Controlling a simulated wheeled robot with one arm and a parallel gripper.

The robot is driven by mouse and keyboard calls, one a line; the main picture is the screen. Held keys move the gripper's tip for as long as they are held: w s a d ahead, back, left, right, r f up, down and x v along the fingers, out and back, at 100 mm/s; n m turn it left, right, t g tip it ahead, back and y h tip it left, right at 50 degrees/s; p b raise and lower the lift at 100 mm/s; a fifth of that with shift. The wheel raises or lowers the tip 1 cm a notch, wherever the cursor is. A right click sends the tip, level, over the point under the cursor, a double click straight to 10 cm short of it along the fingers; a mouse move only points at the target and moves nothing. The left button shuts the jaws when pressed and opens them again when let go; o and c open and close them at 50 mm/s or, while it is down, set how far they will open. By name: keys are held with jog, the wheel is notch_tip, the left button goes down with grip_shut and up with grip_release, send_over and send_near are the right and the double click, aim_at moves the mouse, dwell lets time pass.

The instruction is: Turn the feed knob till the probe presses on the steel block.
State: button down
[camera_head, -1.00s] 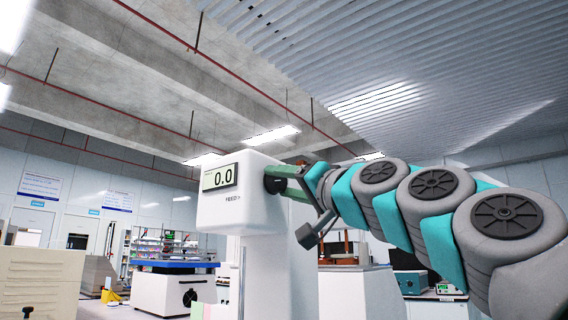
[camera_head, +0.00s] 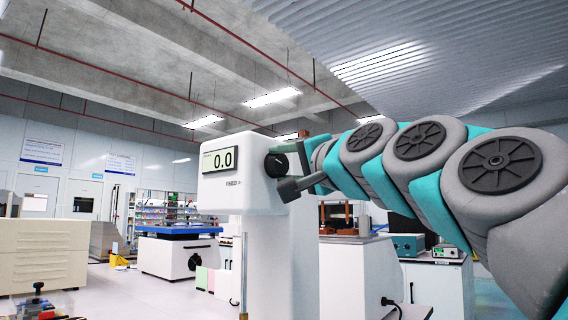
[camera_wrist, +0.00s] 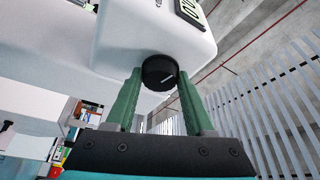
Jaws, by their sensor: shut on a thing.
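The white tester head (camera_head: 240,193) carries a display (camera_head: 219,160) that reads 0.0. The black feed knob (camera_head: 276,165) is on its right side. It also shows in the wrist view (camera_wrist: 157,70), with a pale mark on its face. My gripper (camera_wrist: 160,78) has its green fingers on either side of the knob and is shut on it. In the head view my gripper (camera_head: 289,160) comes from the right. A thin upright rod (camera_head: 243,275) stands below the head; I cannot tell if it is the probe. The steel block is not in view.
The tester's white column (camera_head: 285,265) stands below the head. A cream cabinet (camera_head: 45,255) is at the left, and a blue-topped machine (camera_head: 175,250) stands behind.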

jog(key=shift+c, duration=1.3)
grip_release()
jog(key=shift+d, duration=0.1)
jog(key=b+v, duration=0.1)
jog(key=v, duration=0.6)
jog(key=shift+s+d, duration=0.15)
jog(key=shift+s, duration=0.2)
